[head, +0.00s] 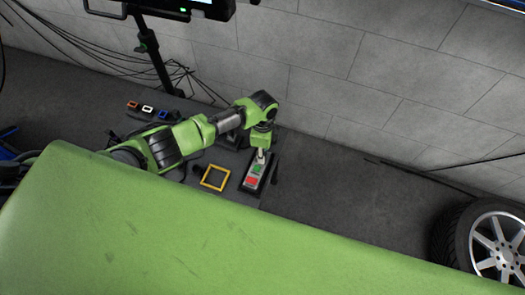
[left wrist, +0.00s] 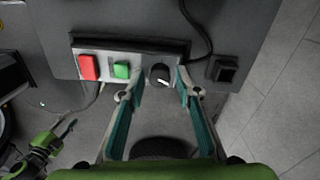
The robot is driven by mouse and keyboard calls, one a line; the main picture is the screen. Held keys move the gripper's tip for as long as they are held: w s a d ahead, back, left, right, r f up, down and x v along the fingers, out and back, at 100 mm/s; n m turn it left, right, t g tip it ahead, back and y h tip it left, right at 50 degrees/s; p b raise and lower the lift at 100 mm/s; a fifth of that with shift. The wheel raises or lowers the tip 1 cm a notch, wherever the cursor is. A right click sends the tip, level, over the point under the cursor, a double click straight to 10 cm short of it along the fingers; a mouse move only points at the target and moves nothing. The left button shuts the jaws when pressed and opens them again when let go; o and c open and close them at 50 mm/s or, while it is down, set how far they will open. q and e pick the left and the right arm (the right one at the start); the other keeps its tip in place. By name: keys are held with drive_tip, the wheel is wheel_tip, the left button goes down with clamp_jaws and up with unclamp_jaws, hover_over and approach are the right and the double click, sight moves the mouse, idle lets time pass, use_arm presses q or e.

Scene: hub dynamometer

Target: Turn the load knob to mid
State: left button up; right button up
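The control box (head: 258,173) lies on a grey surface and carries a red button (left wrist: 89,67), a green button (left wrist: 122,70) and the black load knob (left wrist: 160,74) with a white pointer mark. The pointer slants toward the lower right in the left wrist view. My left gripper (left wrist: 160,82) is open, one fingertip on each side of the knob, with small gaps showing. In the head view the left gripper (head: 262,150) is over the far end of the box and hides the knob. A small arm end, seemingly my right gripper (left wrist: 66,130), shows at lower left; its finger state is unclear.
A yellow square frame (head: 214,178) lies left of the box. Small orange, white and blue-marked pieces (head: 148,109) sit farther left. A black socket (left wrist: 223,69) and cable are beside the knob.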

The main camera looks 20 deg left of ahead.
idle(0.3)
use_arm(q)
wheel_tip(320, 180, up, 12)
drive_tip(key=shift+w, duration=0.15)
idle(0.4)
idle(0.5)
